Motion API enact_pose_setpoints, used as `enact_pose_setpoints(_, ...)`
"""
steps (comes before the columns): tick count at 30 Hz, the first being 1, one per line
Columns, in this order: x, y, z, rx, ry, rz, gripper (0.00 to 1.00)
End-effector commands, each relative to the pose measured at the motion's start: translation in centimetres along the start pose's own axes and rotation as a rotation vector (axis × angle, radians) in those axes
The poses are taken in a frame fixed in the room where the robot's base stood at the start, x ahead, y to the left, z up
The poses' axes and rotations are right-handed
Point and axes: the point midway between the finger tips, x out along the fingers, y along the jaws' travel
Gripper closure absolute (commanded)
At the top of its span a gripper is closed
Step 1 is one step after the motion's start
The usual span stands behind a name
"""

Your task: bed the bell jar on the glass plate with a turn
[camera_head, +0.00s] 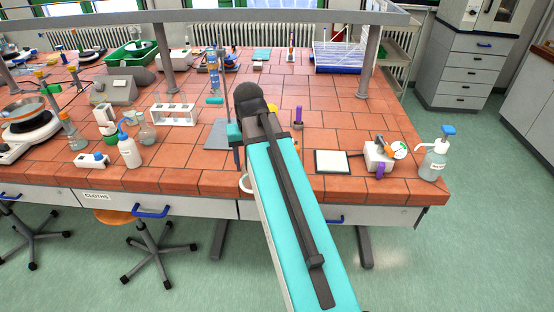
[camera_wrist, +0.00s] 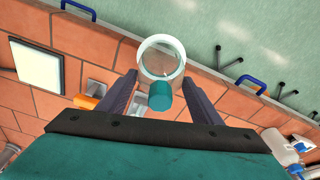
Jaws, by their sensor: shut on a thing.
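A clear bell jar (camera_wrist: 162,58) with a pale round rim and a teal knob (camera_wrist: 159,95) is between the fingers of my gripper (camera_wrist: 160,84) in the wrist view. The gripper is shut on the jar, at or near its knob. In the wrist view the jar overlaps the bench's front edge. In the head view my arm hides most of the gripper, and a pale ring, likely the jar's rim (camera_head: 243,184), shows at that edge. I cannot make out the glass plate for sure. A white dark-edged square (camera_head: 332,161) lies on the bench; it also shows in the wrist view (camera_wrist: 36,63).
A clamp stand with a grey base (camera_head: 217,133) stands left of my arm. To the right are a small white device (camera_head: 379,157) and a pump bottle (camera_head: 435,157). A wash bottle (camera_head: 129,152) and tube rack (camera_head: 174,114) stand left. An overhead rail (camera_head: 300,17) crosses the bench.

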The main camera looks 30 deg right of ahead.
Motion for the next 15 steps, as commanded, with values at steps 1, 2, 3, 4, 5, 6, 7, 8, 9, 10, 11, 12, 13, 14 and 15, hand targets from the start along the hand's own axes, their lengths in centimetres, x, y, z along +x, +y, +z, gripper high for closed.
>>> enact_pose_setpoints(1,0.3,-1.8,0.0,-0.039,0.0,-0.006,0.79)
enact_pose_setpoints(2,0.4,-2.7,0.1,-0.059,0.0,-0.009,0.79)
enact_pose_setpoints(3,0.6,-3.8,0.1,-0.086,0.001,-0.013,0.79)
enact_pose_setpoints(4,0.7,-4.8,0.2,-0.106,0.001,-0.016,0.79)
enact_pose_setpoints(5,0.8,-5.6,0.3,-0.127,0.001,-0.019,0.79)
enact_pose_setpoints(6,1.0,-6.8,0.5,-0.155,0.001,-0.023,0.79)
enact_pose_setpoints(7,1.2,-7.7,0.6,-0.174,0.001,-0.026,0.79)
enact_pose_setpoints(8,1.3,-8.6,0.8,-0.195,0.001,-0.029,0.79)
enact_pose_setpoints(9,1.6,-9.7,0.9,-0.22,0.001,-0.032,0.79)
enact_pose_setpoints(10,1.7,-10.6,1.1,-0.239,0.001,-0.035,0.79)
enact_pose_setpoints(11,1.8,-11.3,1.3,-0.257,0.001,-0.038,0.79)
enact_pose_setpoints(12,2.0,-12.3,1.5,-0.279,0.001,-0.041,0.79)
enact_pose_setpoints(13,2.1,-12.9,1.6,-0.293,0.002,-0.043,0.79)
enact_pose_setpoints(14,2.2,-13.5,1.8,-0.306,0.002,-0.045,0.79)
enact_pose_setpoints(15,2.3,-14.2,2.0,-0.322,0.002,-0.048,0.79)
